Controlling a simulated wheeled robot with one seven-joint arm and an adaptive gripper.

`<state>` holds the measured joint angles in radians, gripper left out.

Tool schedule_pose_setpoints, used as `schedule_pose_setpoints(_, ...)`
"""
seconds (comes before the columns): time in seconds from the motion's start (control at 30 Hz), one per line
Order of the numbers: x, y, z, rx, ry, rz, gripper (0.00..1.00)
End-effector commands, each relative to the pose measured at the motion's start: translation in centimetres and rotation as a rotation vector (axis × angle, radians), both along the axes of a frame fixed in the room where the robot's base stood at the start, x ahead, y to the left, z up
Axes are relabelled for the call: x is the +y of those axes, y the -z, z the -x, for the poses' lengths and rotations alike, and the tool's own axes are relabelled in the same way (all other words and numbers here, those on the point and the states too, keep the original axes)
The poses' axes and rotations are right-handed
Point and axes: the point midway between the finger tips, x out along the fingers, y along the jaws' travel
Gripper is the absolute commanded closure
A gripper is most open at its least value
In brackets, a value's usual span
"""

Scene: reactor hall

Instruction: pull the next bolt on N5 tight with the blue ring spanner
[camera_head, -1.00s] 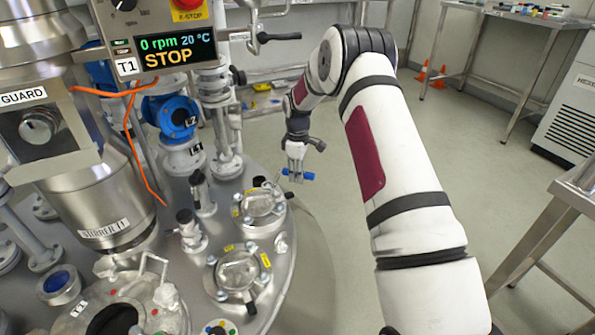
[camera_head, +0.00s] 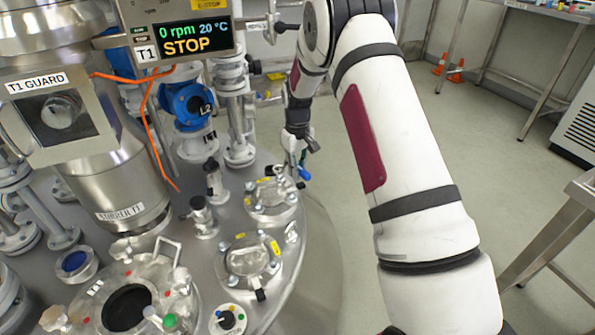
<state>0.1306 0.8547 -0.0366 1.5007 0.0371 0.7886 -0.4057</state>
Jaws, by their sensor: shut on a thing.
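My gripper (camera_head: 297,158) is shut on the blue ring spanner (camera_head: 304,173), of which only a short blue piece shows. It is at the vessel lid's right edge, just beyond the farther round flanged cover (camera_head: 268,196). A nearer flanged cover (camera_head: 246,262) has several bolts around its rim and yellow tags. The labels on both covers are too small to read, so I cannot tell which is N5. I cannot tell whether the spanner's ring is on a bolt or above it.
The steel vessel lid (camera_head: 215,245) is crowded with valves, a stirrer housing (camera_head: 125,185), an open manhole (camera_head: 126,308) and a blue valve (camera_head: 187,104). An orange cable (camera_head: 152,130) hangs down. A steel table (camera_head: 560,230) stands right; floor between is clear.

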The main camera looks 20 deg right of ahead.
Motion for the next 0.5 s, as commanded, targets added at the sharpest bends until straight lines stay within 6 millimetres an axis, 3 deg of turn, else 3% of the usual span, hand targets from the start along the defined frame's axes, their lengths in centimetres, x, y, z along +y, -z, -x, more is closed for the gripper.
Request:
schedule_pose_setpoints(0.03, -0.13, -1.39, 0.07, 0.001, 0.001, 0.001, 1.0)
schedule_pose_setpoints(0.1, -0.12, -2.1, 0.1, 0.002, 0.001, 0.0, 1.0)
schedule_pose_setpoints(0.5, -0.03, -1.74, 0.01, 0.003, -0.01, 0.001, 1.0)
